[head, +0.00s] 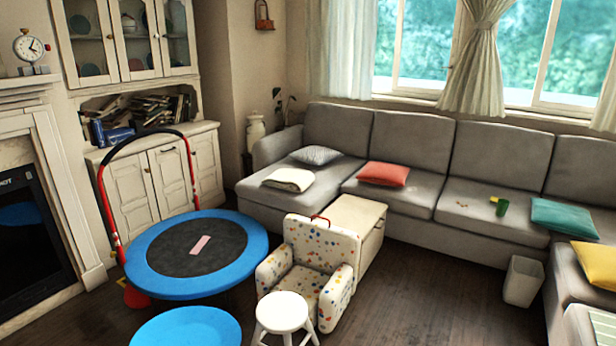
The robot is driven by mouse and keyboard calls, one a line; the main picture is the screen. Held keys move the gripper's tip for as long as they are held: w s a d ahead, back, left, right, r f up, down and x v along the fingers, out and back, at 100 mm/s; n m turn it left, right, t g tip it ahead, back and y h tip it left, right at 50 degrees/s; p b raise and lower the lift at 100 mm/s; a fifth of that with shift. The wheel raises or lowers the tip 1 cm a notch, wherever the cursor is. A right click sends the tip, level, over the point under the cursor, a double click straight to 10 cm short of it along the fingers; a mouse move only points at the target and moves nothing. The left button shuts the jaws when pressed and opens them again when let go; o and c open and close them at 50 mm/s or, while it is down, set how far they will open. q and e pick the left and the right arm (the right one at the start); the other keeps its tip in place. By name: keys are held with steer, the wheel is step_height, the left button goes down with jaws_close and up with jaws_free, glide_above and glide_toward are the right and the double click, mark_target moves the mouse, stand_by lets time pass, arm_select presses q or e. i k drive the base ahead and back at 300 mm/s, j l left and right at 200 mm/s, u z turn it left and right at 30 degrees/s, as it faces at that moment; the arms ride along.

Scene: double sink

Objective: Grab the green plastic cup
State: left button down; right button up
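A small green cup (502,207) sits on the seat of the grey sectional sofa (467,222), on the right side of the head view. It looks upright, just left of a teal cushion (563,219). A small yellowish item (494,199) lies on the seat close to its left, too small to name. Neither of my grippers shows in the head view.
A white bin (523,281) stands on the floor before the sofa, below the cup. A spotted armchair (308,262), a white stool (283,312), a cream chest (357,222) and a blue trampoline (255,249) fill the left and middle. Wooden floor (430,300) is clear between chair and bin.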

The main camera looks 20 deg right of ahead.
mark_target(502, 205)
steer(key=i+l+z, duration=0.25)
steer(key=i+z, duration=0.15)
steer(key=i+l+z, duration=0.1)
steer(key=i+z, duration=0.7)
steer(key=i+j+z, duration=0.2)
steer(key=i+z, duration=0.25)
steer(key=i+l, duration=0.15)
steer(key=i, duration=0.45)
steer(key=i+l, duration=0.15)
steer(key=i, duration=0.4)
steer(key=i+l, duration=0.15)
steer(key=i, duration=0.45)
